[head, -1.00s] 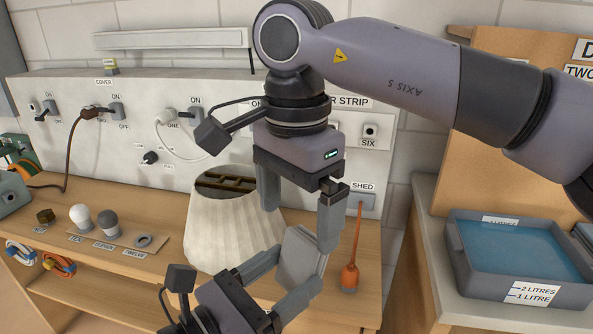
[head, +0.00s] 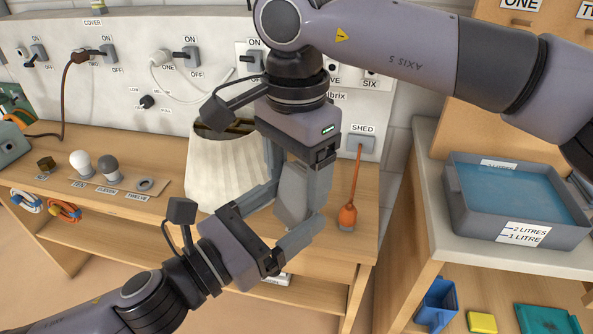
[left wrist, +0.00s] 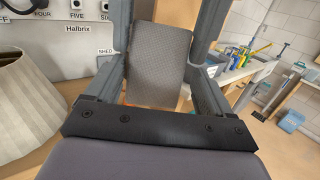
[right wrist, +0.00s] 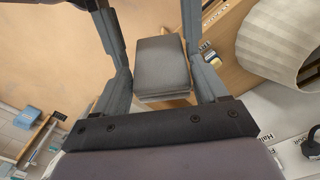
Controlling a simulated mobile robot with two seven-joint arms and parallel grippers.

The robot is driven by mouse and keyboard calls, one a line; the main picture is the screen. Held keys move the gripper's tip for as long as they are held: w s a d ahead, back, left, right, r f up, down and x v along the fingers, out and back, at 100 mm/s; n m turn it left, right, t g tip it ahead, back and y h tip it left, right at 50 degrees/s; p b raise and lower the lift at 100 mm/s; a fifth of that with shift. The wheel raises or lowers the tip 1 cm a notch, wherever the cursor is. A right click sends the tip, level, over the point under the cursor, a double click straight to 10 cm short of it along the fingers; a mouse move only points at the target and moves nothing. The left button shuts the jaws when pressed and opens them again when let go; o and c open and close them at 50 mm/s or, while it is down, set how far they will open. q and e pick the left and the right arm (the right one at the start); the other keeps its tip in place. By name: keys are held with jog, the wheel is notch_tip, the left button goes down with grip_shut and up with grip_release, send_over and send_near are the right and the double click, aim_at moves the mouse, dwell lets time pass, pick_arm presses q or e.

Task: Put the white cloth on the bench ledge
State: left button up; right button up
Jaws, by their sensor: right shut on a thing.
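A folded block of cloth (head: 290,211) hangs between my two grippers, above the front of the wooden bench. It looks grey here, not clearly white. My right gripper (head: 297,192) reaches down from above and is shut on it; the cloth also shows in the right wrist view (right wrist: 161,66). My left gripper (head: 297,206) comes from the lower left with its fingers apart on either side of the cloth; the left wrist view shows the cloth (left wrist: 158,66) between them. The bench (head: 60,222) has a top and a lower shelf; I cannot tell which is the ledge.
A pleated lampshade (head: 215,170) stands close behind the grippers. An orange-handled tool (head: 347,215) is just right of them. Bulbs (head: 81,162) sit on a labelled strip to the left. A grey water tray (head: 520,237) stands on the right counter.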

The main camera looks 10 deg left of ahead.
pick_arm(q)
jog(key=shift+o, duration=0.6)
